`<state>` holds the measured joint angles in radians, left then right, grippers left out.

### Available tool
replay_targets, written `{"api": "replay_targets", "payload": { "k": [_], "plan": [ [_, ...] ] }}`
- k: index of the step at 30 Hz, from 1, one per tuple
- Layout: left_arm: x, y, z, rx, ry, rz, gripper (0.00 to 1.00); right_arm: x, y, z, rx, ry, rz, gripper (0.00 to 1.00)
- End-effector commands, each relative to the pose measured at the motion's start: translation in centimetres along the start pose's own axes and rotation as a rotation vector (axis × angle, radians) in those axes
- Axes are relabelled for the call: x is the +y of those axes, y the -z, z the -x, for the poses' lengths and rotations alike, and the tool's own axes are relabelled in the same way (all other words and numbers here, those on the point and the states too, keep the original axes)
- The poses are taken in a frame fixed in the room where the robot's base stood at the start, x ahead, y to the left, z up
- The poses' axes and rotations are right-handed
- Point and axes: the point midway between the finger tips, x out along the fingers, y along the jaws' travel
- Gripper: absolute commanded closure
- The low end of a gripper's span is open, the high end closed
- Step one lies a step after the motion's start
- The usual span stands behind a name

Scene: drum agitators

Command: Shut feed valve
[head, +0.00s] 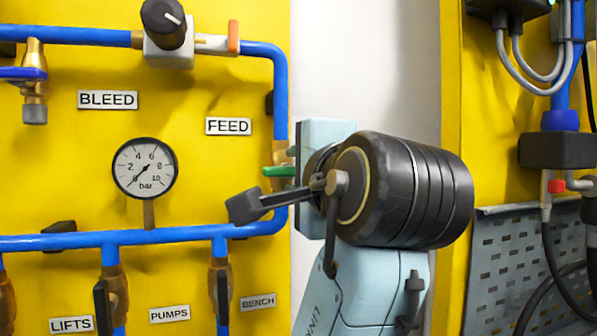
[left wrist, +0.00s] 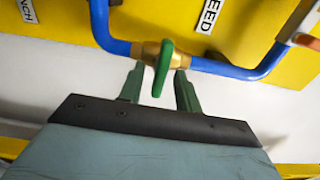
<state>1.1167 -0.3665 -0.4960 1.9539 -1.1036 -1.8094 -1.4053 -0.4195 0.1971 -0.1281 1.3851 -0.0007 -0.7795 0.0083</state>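The feed valve is a brass body with a green handle (head: 280,171) on the blue pipe, just below and right of the FEED label (head: 228,126). The handle also shows in the left wrist view (left wrist: 162,72), lying crosswise to the pipe. My left gripper (left wrist: 160,69) is open, with one dark green finger on each side of the handle. Gaps show between handle and fingers; I cannot tell their depth relation to it. In the head view its pale blue body stands right of the valve and its fingers are mostly hidden. My right gripper is in neither view.
A pressure gauge (head: 145,168) sits on the yellow panel left of the valve. A BLEED label (head: 107,100) and a blue-handled valve (head: 34,75) are farther left. Black-handled valves (head: 104,303) hang below. A grey perforated panel (head: 503,285) and cables are at the right.

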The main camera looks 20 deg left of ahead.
Motion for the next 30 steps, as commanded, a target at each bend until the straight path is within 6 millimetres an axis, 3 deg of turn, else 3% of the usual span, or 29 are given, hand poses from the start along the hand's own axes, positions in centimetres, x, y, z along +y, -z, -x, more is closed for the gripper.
{"api": "replay_targets", "payload": {
  "k": [7, 19, 30],
  "plan": [
    [0.0, 0.0, 0.8, 0.002, 0.000, 0.001, 0.66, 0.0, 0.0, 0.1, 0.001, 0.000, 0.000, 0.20],
    [-0.2, 0.0, 6.8, 0.001, 0.003, 0.001, 0.66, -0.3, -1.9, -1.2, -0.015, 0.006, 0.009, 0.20],
    [0.0, 0.0, 7.5, 0.000, 0.002, 0.000, 0.66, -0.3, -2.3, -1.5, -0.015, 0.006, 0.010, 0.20]
  ]
}}
